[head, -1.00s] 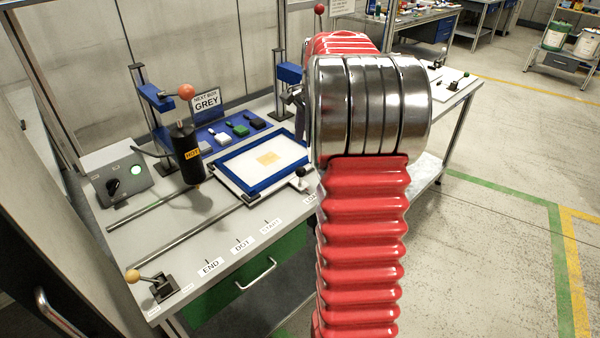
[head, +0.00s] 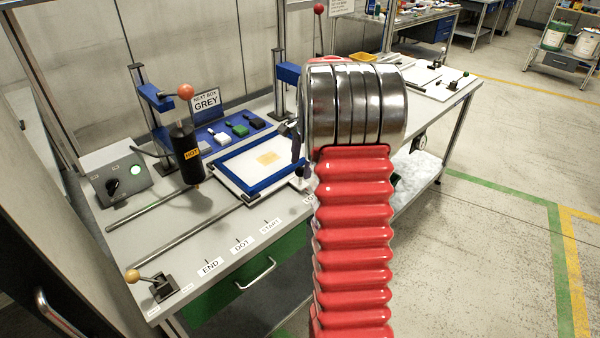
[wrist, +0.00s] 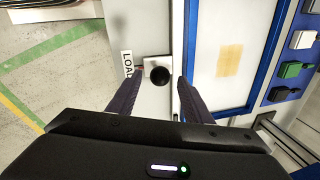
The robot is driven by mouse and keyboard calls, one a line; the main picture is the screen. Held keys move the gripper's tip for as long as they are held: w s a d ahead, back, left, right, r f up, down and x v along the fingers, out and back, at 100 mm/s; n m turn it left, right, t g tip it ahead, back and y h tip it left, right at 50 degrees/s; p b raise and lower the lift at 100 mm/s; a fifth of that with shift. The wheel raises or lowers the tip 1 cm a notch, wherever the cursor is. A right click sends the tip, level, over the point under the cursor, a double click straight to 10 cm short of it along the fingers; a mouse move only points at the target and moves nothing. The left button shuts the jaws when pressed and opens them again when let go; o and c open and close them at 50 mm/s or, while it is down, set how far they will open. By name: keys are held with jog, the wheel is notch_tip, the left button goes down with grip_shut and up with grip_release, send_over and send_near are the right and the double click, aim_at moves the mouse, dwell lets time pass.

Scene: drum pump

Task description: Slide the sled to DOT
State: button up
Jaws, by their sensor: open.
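The sled (head: 228,181), a white plate with a blue frame and a tan patch, sits on two rails at the LOAD end. In the wrist view its plate (wrist: 205,75) is right of a black ball knob (wrist: 160,75) on a small white bracket. My gripper (wrist: 158,77) is open, one finger on each side of the knob; I cannot tell if either touches it. The DOT label (head: 242,245) is on the bench's front edge, between END (head: 210,267) and START (head: 271,226). In the head view my arm hides most of my gripper and the LOAD label (wrist: 127,64).
A black cylinder marked HOT (head: 186,154) hangs over the rails (head: 185,234) left of the sled. A yellow-knobbed lever (head: 150,282) stands at the front left corner. A control box (head: 118,182) with a green light is at the left. Coloured blocks (head: 237,128) lie behind the sled.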

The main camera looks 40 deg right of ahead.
aim_at(301, 168)
jog(key=shift+w+f, duration=0.2)
jog(key=shift+f, duration=0.85)
jog(key=shift+w+f, duration=0.2)
jog(key=shift+f, duration=0.8)
